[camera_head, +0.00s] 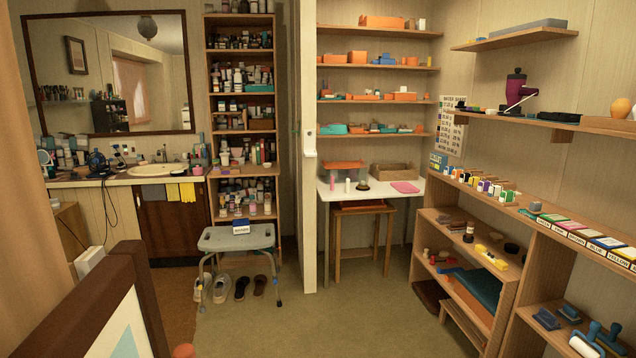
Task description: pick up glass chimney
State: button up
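I cannot clearly pick out a glass chimney in the head view. A dark purple upright object (515,88) with a black top stands on the right wall shelf; I cannot tell whether it has a glass part. Small bottles and jars crowd the tall shelf unit (212,120), too small to tell apart. A pink bottle (332,183), a white bottle (347,186) and a small dark round item (362,185) stand on the white table (380,194) in the alcove. My gripper is not in view.
A grey stool (237,238) with a small labelled box (241,227) stands over several shoes. A low wooden shelf unit (440,226) lines the right wall. A dark brown frame (122,295) fills the lower left. The middle floor (345,320) is clear.

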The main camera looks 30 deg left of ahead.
aim_at(363, 179)
jog(key=i+j+u, duration=0.25)
jog(key=i, duration=0.3)
jog(key=i+u, duration=0.2)
jog(key=i, duration=0.3)
jog(key=i+u, duration=0.25)
jog(key=i, duration=0.3)
jog(key=i+l+u, duration=0.2)
jog(key=i, duration=0.35)
jog(key=i+l+u, duration=0.25)
jog(key=i, duration=0.3)
jog(key=i+l+u, duration=0.25)
jog(key=i, duration=0.25)
jog(key=i+j, duration=0.1)
jog(key=i, duration=1.1)
jog(key=i+j+z, duration=0.1)
jog(key=i, duration=1.05)
